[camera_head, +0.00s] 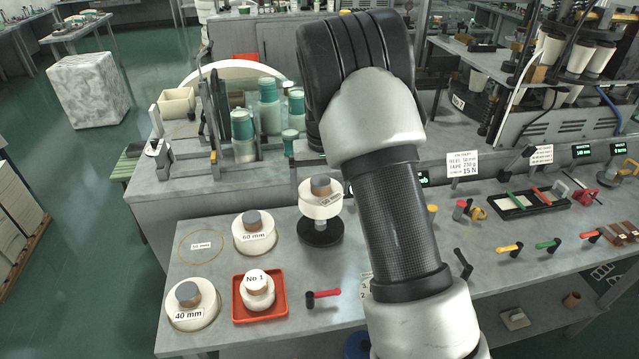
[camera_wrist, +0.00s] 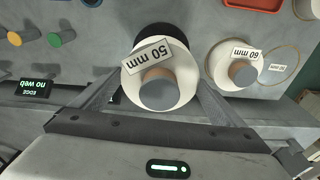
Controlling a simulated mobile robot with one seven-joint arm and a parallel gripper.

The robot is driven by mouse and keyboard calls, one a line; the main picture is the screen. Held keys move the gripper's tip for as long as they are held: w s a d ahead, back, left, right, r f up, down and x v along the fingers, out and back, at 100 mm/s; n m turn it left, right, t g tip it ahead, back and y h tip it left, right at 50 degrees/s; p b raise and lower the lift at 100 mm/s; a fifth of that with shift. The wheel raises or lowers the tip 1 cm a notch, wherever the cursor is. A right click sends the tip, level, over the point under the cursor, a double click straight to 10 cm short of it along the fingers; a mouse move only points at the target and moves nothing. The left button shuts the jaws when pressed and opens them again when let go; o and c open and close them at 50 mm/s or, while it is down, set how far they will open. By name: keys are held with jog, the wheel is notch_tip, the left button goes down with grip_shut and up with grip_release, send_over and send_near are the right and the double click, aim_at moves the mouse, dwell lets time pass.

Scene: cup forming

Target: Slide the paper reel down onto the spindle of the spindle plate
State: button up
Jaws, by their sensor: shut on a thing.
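The paper reel (camera_head: 311,208) is a white roll with a brown, grey-topped core and a "50 mm" label. It is over the round black spindle plate (camera_head: 320,238), with a visible gap and a pale post between them. The reel also shows in the wrist view (camera_wrist: 186,76), level as far as I can tell. My gripper (camera_wrist: 158,100) is shut on the reel, one finger on each side. In the head view my arm hides the gripper. The reel hides most of the spindle, so I cannot tell how far the post enters the core.
A "60 mm" reel (camera_head: 254,240) and a "40 mm" reel (camera_head: 193,310) stand on the left. A red-handled tool (camera_head: 322,295) lies in front of the plate. An empty ring marking (camera_head: 181,252) is at far left.

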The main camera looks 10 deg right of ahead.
jog(key=shift+s, duration=0.1)
jog(key=shift+f, duration=0.15)
jog(key=shift+f+b, duration=1.55)
jog(key=shift+f, duration=0.5)
jog(key=shift+f+b, duration=1.5)
jog(key=shift+f, duration=0.7)
dwell(0.4)
dwell(0.3)
jog(key=o, duration=1)
jog(key=shift+o, duration=0.2)
jog(key=shift+r+p, duration=2.45)
jog(key=shift+r, duration=1.55)
